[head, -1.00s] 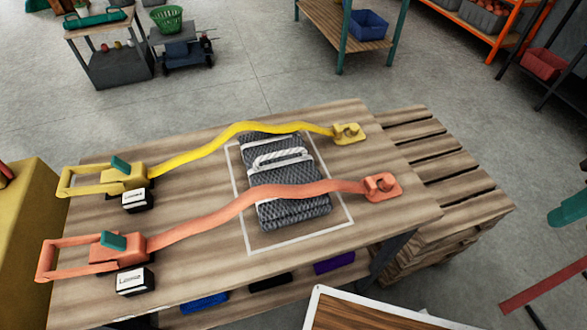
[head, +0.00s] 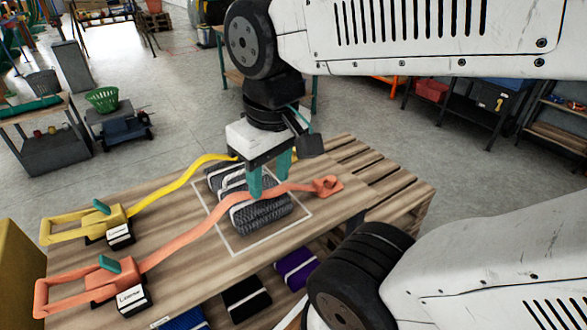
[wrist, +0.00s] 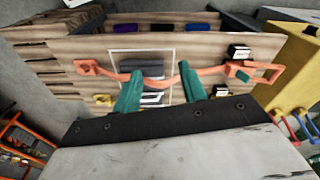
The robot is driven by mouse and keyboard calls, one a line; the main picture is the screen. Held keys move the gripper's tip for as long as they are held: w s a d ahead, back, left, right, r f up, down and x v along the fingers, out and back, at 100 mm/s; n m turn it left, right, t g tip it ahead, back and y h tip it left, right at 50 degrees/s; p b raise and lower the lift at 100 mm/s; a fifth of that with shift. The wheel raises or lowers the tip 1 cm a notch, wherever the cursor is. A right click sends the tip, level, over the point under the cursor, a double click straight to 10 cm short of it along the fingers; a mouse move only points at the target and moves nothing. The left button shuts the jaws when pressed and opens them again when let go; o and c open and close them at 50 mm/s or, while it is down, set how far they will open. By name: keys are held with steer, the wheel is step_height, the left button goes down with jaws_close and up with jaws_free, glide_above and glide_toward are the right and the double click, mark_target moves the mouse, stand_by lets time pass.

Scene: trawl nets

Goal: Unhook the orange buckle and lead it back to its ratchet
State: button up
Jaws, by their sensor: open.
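The orange buckle (head: 327,186) sits at the far right end of the orange strap (head: 180,240), on the table's right side. In the wrist view the buckle (wrist: 87,67) is at the left. The orange ratchet (head: 100,285) with its teal lever is at the table's front left, and the ratchet (wrist: 240,72) is at the right in the wrist view. My gripper (head: 269,185) is open, its teal fingers pointing down over the grey net bundle and the orange strap, left of the buckle. Whether the fingers touch the strap, I cannot tell.
A yellow strap (head: 185,180) runs behind, from its yellow ratchet (head: 100,222); its far end is hidden by my arm. The grey net bundle (head: 262,216) lies inside a white outline. A pallet (head: 400,200) stands at the right.

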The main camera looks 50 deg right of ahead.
steer(key=w+d+f, duration=0.3)
steer(key=w+d, duration=0.3)
steer(key=w, duration=0.2)
steer(key=m+g, duration=0.1)
steer(key=m, duration=0.1)
glide_above(319, 182)
step_height(319, 182, down, 17)
steer(key=shift+w+f, duration=0.1)
steer(key=shift+f, duration=0.1)
step_height(319, 182, down, 8)
steer(key=shift+r, duration=0.25)
jaws_close()
